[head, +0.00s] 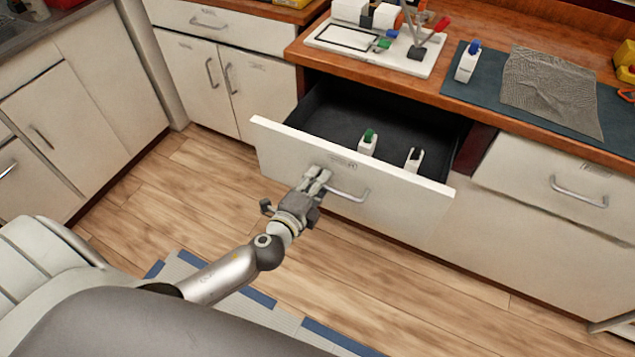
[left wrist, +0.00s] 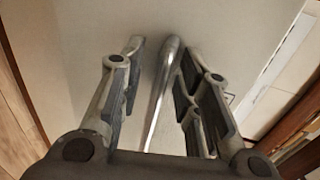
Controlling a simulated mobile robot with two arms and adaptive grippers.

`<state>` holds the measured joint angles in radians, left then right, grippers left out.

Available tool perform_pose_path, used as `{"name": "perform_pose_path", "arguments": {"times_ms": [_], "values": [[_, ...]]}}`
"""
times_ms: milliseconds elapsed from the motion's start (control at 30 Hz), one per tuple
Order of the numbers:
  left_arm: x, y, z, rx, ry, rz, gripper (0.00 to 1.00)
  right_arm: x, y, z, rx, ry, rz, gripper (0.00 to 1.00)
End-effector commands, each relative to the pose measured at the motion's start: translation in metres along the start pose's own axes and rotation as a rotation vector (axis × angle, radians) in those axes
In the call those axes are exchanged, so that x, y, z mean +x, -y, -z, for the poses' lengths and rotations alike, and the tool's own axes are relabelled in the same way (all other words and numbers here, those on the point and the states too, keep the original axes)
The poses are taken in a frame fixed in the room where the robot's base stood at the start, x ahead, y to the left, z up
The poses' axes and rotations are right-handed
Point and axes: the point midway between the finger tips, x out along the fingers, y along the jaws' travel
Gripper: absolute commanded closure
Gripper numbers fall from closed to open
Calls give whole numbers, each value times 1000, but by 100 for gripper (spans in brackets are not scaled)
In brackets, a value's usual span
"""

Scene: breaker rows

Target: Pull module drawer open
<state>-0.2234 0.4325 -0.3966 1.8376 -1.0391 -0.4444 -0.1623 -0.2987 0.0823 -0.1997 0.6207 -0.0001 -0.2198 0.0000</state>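The module drawer (head: 285,147) is pulled well out from under the wooden counter, with its dark interior showing. Inside stand a white module with a green top (head: 368,143) and a white module with a dark top (head: 413,159). The drawer's metal bar handle (head: 352,195) is on its front. My left gripper (head: 319,176) is at the left end of this handle. In the left wrist view the handle (left wrist: 163,90) runs between the two fingers of my left gripper (left wrist: 158,75). The fingers are apart, with gaps to the bar. My right gripper does not show.
The counter above carries a white board (head: 425,62) with small parts, a dark mat (head: 478,90), a white module with a blue top (head: 467,62) and a grey cloth (head: 550,85). A closed drawer (head: 520,165) is on the right. Wooden floor (head: 205,190) is clear at the left.

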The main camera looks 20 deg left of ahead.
Motion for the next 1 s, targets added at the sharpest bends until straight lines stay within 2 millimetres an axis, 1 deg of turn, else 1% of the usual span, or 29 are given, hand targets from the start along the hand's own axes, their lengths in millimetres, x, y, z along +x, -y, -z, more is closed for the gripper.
{"name": "perform_pose_path", "arguments": {"times_ms": [167, 267, 700, 800, 1000], "values": [[-4, -1, 2, -1, -4, -1, 69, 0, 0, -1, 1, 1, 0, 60], [-13, -2, 2, -2, -4, -3, 69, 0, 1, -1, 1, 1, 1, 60], [-84, -2, 0, -4, -1, -3, 69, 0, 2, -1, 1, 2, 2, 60], [-98, -2, -1, -2, 1, -3, 69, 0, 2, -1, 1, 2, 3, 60], [-115, -1, -2, -2, 2, -1, 69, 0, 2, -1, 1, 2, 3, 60]]}}
